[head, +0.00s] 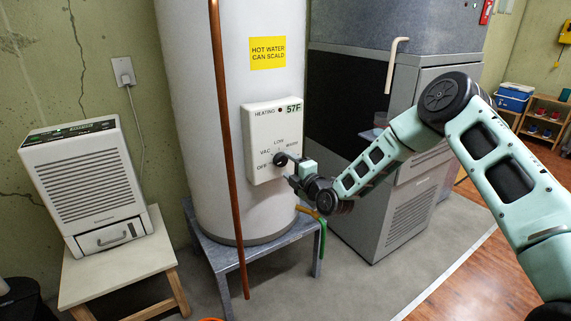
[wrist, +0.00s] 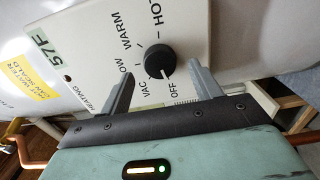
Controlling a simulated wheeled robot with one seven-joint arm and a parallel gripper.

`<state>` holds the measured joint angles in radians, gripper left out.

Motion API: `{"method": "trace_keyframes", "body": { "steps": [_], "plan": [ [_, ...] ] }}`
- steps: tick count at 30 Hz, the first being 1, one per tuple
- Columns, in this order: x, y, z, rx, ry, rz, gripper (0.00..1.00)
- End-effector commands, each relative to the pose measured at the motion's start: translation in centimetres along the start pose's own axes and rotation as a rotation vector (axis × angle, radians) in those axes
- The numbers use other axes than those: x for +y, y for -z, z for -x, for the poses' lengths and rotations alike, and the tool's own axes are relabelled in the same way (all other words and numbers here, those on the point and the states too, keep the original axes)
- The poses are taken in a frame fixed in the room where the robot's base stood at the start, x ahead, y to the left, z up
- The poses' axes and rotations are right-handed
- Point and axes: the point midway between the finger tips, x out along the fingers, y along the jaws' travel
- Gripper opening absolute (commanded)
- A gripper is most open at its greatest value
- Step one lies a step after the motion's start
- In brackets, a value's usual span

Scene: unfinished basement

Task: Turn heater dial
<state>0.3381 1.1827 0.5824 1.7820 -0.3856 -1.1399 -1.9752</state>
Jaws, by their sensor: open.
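The heater dial is a round black knob (wrist: 160,60) on a white control panel (head: 272,142) fixed to the white water heater (head: 192,105). Labels OFF, VAC, LOW, WARM and HOT ring it; a white mark on the knob faces toward the OFF side. In the head view the dial (head: 280,159) is partly beside my gripper (head: 292,175). In the wrist view my gripper (wrist: 161,75) is open, with one finger on each side of the dial and visible gaps to it. Whether the fingertips reach the panel face is unclear. The panel display reads 57F.
A copper pipe (head: 223,120) runs down in front of the heater, left of the panel. A metal stand (head: 212,250) carries the heater. A dehumidifier (head: 88,185) sits on a stool at left. A grey furnace (head: 407,190) stands close at right.

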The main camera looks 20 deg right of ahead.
Motion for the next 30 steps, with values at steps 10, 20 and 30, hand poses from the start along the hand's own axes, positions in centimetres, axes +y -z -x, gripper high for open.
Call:
{"method": "trace_keyframes", "body": {
  "steps": [10, 20, 30],
  "plan": [
    [0.0, 0.0, -2.6, 0.0, 0.0, 0.0, 0.63],
    [0.0, 0.0, -2.6, 0.0, 0.0, 0.0, 0.35],
    [-0.1, 0.0, -2.6, 0.001, 0.0, -0.013, 0.19]
  ]
}}
